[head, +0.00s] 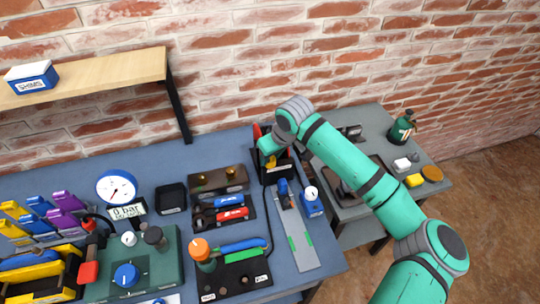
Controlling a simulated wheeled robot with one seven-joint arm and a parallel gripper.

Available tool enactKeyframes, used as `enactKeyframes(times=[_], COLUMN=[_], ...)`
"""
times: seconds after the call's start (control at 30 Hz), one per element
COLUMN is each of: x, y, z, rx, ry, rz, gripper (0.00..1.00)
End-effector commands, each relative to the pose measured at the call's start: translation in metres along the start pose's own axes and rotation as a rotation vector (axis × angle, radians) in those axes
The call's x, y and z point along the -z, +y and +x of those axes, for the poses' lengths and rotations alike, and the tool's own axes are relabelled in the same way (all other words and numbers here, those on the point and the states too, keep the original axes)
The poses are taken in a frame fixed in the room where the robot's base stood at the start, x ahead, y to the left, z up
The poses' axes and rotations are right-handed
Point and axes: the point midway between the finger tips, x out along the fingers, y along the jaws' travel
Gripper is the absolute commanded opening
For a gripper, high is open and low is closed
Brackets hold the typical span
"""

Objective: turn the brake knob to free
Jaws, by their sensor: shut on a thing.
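My gripper (269,154) is at the far right end of the blue-grey bench, reaching down at a black upright unit (263,176) with red and yellow parts. It is shut on a small part there, mostly hidden by my wrist. I cannot tell whether this part is the brake knob, or how it is turned. In front of the unit, a long grey plate (301,240) with green strips carries a blue piece (283,188). A blue box with a white round top (311,199) stands beside it.
An orange knob (199,248) and a blue knob (126,275) stand on fixtures toward the bench front. A white dial gauge (117,187) stands at left. A wooden shelf (95,75) juts from the brick wall. A grey side table (367,119) stands at right.

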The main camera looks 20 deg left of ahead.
Motion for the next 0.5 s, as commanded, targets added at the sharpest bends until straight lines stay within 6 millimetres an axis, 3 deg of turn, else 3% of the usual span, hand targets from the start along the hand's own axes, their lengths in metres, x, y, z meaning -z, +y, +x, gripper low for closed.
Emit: enactKeyframes(times=[0.5], x=[-0.0058], y=[0.0085], z=[-0.0011], rx=[0.126], ry=[0.001], rz=[-0.287], gripper=[0.1])
